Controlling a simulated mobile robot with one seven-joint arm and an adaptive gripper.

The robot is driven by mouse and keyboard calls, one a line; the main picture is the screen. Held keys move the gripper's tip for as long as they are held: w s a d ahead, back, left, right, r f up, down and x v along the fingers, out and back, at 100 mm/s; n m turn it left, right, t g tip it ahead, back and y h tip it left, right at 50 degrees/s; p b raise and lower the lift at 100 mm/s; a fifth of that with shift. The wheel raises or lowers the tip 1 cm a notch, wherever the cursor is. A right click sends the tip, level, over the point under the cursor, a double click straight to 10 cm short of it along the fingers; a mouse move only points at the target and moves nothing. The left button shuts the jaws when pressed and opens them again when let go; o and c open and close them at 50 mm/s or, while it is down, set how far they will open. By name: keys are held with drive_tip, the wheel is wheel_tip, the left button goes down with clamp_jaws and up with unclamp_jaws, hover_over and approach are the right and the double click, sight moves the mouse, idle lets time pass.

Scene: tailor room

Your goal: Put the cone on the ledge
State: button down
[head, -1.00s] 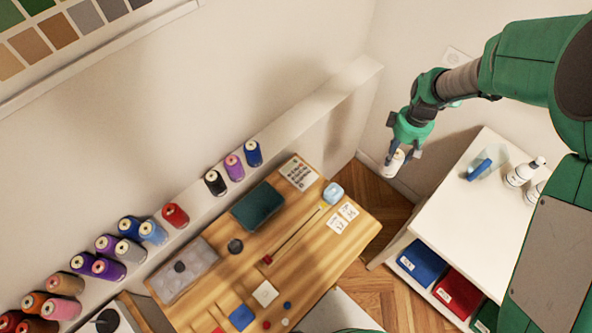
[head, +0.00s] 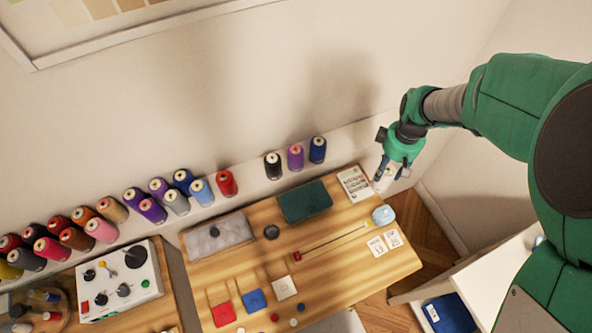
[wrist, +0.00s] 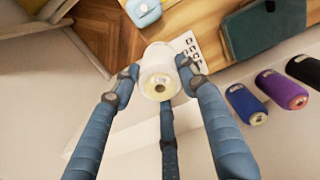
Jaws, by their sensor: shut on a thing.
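My gripper (head: 383,172) is shut on a white thread cone (wrist: 158,78). In the wrist view the cone is held between the blue fingers, with its hollow end toward the camera. In the head view the cone (head: 385,182) is small and partly hidden by the fingers. It is in the air near the right end of the table. The ledge (head: 345,138) is a pale shelf along the wall behind the table. It holds a row of coloured cones, and its right part is bare. The ledge also shows below the cone in the wrist view (wrist: 140,137).
A black cone (head: 273,166), a purple cone (head: 296,157) and a blue cone (head: 317,150) stand on the ledge left of my gripper. The wooden table (head: 340,270) holds a teal box (head: 305,201), cards and small tools. A white cabinet (head: 490,275) stands at the right.

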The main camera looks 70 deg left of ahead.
drive_tip(key=s+a+n+b, duration=0.1)
drive_tip(key=s+a+n, duration=0.1)
drive_tip(key=s+a, duration=0.5)
drive_tip(key=s, duration=0.4)
drive_tip(key=shift+a+f, duration=0.15)
drive_tip(key=shift+f, duration=0.1)
drive_tip(key=w+a, duration=0.3)
drive_tip(key=a, duration=0.4)
drive_tip(key=w+a+f+b, duration=0.1)
drive_tip(key=w+a, duration=0.3)
drive_tip(key=a, duration=0.3)
drive_tip(key=shift+a+f, duration=0.15)
drive_tip(key=shift+f, duration=0.1)
drive_tip(key=shift+f, duration=0.1)
drive_tip(key=shift+f+b, duration=0.35)
drive_tip(key=shift+f, duration=1.3)
drive_tip(key=shift+f, duration=0.15)
drive_tip(key=c, duration=1)
unclamp_jaws()
